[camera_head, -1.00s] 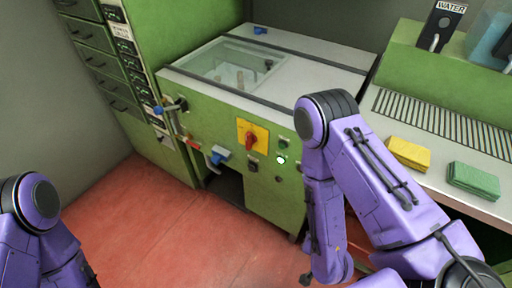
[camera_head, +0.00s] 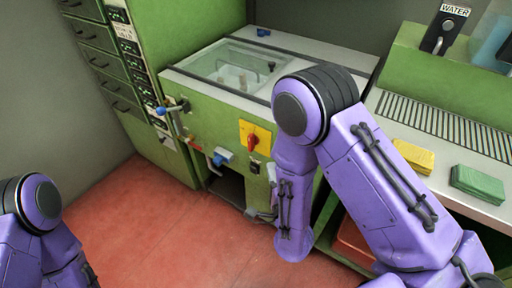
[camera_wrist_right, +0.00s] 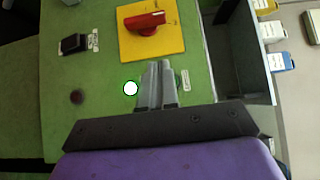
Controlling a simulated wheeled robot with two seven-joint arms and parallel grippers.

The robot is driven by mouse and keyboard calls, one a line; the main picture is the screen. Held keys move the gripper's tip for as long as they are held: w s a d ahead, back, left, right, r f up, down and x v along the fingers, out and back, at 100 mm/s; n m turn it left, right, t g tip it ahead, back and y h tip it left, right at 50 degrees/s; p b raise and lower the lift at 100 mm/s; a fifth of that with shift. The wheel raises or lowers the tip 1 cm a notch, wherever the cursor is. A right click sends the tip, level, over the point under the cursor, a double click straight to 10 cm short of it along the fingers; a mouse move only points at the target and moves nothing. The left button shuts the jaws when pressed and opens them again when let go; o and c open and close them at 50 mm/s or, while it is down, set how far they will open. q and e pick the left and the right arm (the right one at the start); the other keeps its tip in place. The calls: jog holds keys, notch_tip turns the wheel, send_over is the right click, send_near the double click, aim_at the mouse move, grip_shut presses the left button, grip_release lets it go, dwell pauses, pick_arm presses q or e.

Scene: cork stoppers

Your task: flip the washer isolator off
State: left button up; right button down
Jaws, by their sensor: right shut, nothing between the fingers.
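The washer isolator is a red rotary handle (camera_head: 253,141) on a yellow plate (camera_head: 246,128) on the green machine's front. In the right wrist view the red handle (camera_wrist_right: 146,22) lies lengthwise across the yellow plate (camera_wrist_right: 168,45). My right gripper (camera_wrist_right: 158,64) is shut and empty, its fingertips pointing toward the plate's lower edge in that view, apart from the handle. In the head view the right gripper (camera_head: 262,214) is small and partly hidden by my forearm, low by the machine front. My left arm shows at the lower left; its gripper is out of view.
A lit round button (camera_wrist_right: 131,89) and a black switch (camera_wrist_right: 74,44) sit near the plate. A blue-handled valve (camera_head: 172,107) and another blue handle (camera_head: 222,156) stick out from the machine. Sponges (camera_head: 414,156) lie on the right counter. The red floor in front is clear.

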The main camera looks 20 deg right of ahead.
jog(key=p, duration=0.1)
send_near(253, 139)
jog(key=w+d, duration=0.2)
jog(key=d, duration=0.1)
jog(key=w+a, duration=0.1)
jog(key=w, duration=0.2)
jog(key=shift+a+p, duration=0.35)
jog(key=shift+a, duration=0.05)
jog(key=shift+w+a+f, duration=0.1)
jog(key=shift+w+a, duration=0.15)
jog(key=shift+w, duration=0.1)
